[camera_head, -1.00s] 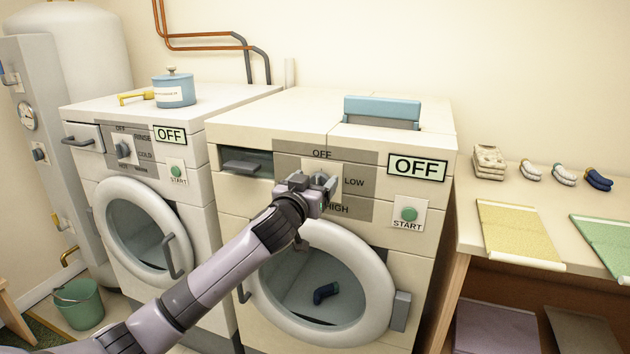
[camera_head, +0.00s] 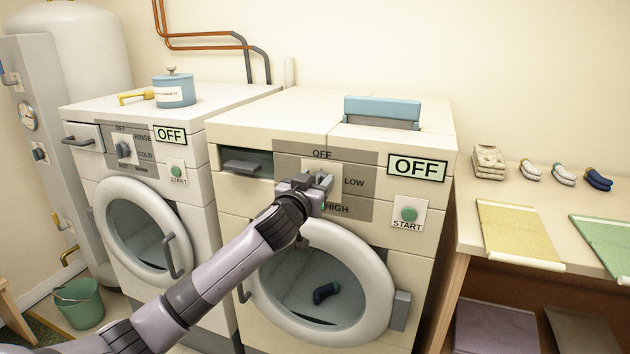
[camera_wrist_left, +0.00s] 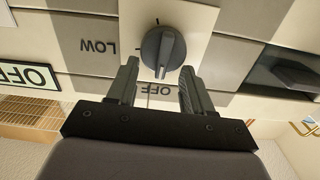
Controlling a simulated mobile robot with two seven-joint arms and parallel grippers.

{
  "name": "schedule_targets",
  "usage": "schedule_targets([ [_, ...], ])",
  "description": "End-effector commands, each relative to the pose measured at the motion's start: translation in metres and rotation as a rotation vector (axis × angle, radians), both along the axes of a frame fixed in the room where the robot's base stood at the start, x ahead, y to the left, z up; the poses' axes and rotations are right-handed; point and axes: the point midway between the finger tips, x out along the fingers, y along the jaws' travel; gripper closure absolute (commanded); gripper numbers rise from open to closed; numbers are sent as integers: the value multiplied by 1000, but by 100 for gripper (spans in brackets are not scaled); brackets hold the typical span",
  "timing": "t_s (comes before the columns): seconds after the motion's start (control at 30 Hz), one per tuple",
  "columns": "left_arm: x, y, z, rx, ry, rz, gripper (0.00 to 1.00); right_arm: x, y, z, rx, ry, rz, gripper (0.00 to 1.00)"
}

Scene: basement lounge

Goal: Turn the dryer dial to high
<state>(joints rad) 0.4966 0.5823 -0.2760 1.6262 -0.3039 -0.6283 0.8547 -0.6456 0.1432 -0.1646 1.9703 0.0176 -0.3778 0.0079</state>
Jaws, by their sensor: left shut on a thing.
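The dryer (camera_head: 415,245) is the right-hand cream machine. Its dial panel (camera_head: 360,155) is marked OFF at the top, LOW at the right and HIGH at the bottom. My left gripper (camera_head: 322,183) is at the panel, shut on the grey dial, which it largely hides in the head view. In the left wrist view, the dial (camera_wrist_left: 163,52) shows between the ends of the two fingers (camera_wrist_left: 158,82). That view is upside down; the dial's light mark points toward OFF. The dryer display (camera_head: 417,168) reads OFF, above the green START button (camera_head: 408,214). My right gripper is not in view.
A dark sock (camera_head: 326,292) lies inside the dryer's drum. The washer (camera_head: 190,230) stands left with a blue pot (camera_head: 174,89) on top. A table (camera_head: 500,205) with folded items and mats stands right.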

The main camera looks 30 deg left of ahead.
Motion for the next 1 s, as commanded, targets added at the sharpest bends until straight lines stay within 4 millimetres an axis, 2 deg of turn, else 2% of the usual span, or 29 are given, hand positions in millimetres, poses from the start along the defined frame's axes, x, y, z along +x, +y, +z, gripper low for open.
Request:
schedule_targets([
  [0.27,1,-4,1,170,43,-1,80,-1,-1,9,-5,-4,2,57],
  [1.0,3,-14,-7,851,208,-1,80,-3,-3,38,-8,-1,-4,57],
])
